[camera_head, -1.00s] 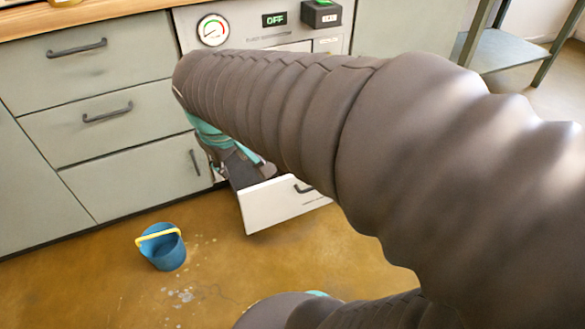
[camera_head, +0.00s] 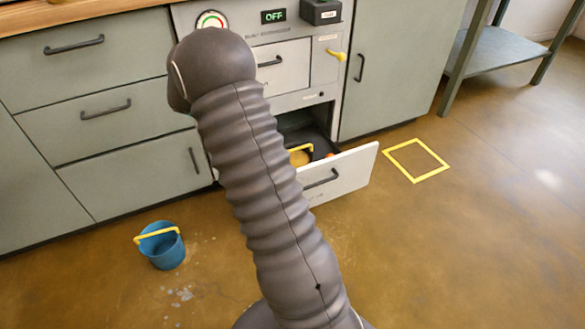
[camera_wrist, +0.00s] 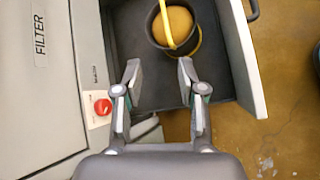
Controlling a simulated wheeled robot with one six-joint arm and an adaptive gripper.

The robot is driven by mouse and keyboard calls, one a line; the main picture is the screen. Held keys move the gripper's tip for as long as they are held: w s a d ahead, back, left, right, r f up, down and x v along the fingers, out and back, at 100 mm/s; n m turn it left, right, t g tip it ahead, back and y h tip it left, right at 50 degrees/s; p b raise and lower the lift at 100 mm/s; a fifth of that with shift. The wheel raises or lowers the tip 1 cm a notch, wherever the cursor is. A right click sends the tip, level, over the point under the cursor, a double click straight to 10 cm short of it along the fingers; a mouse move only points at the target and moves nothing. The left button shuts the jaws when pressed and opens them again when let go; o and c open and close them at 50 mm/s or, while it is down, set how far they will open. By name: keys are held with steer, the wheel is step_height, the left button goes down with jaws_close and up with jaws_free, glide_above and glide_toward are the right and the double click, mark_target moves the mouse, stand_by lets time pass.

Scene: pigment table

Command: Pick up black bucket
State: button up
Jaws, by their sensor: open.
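The black bucket (camera_wrist: 158,50) shows near the top of the wrist view, inside an open drawer. It has a yellow handle and a rounded yellow mass in it. In the head view its yellow handle and contents (camera_head: 300,155) show in the drawer, partly hidden by my arm. My gripper (camera_wrist: 159,68) is open and empty in the wrist view. Its fingertips are just below the bucket in the picture, apart from each other with dark drawer floor between them. My gripper is hidden behind my arm in the head view.
The open drawer's white front (camera_head: 345,172) juts out over the floor. A blue bucket (camera_head: 162,247) with a yellow handle stands on the floor at left. A yellow square outline (camera_head: 418,175) marks clear floor at right. A red knob (camera_wrist: 103,107) sits on the panel beside the drawer.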

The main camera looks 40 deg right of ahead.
steer(key=w+d+f+n+h, duration=0.2)
steer(key=w+d+f+n, duration=0.15)
steer(key=f, duration=0.55)
steer(key=w+d+f+n+h, duration=0.1)
steer(key=w+d+f+n, duration=0.2)
steer(key=f, duration=0.6)
steer(key=shift+m, duration=0.35)
steer(key=x, duration=1.4)
steer(key=shift+d+f, duration=0.1)
steer(key=shift+d, duration=0.15)
jaws_close()
